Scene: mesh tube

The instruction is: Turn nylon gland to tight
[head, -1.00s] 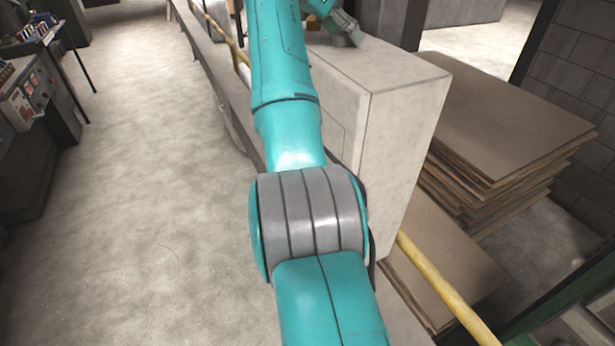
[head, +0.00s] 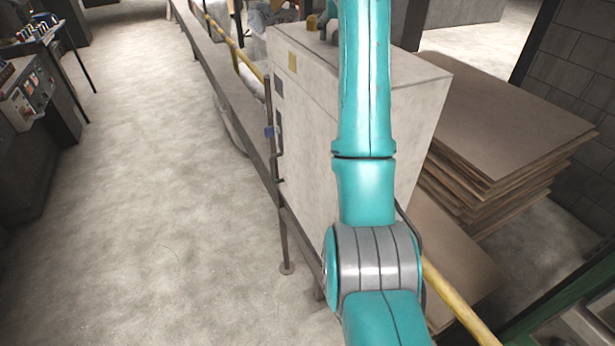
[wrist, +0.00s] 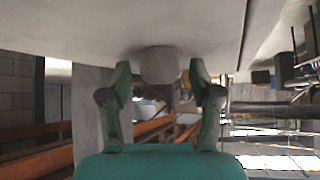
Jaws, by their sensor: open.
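In the wrist view a short pale grey cylinder, apparently the nylon gland (wrist: 158,65), sticks out from a broad pale surface. My gripper (wrist: 161,76) is open, with one green fingertip on each side of the gland. Gaps show between the fingertips and the gland, and I see no contact. How tight the gland sits cannot be told. In the head view my teal arm crosses the pale cabinet (head: 305,130). My gripper and the gland do not show there.
A yellow rail (head: 455,305) runs past the cabinet at the lower right. Stacked brown boards (head: 510,120) lie to its right. A small blue part (head: 269,132) sits at the cabinet's left edge. Open concrete floor (head: 140,200) lies on the left.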

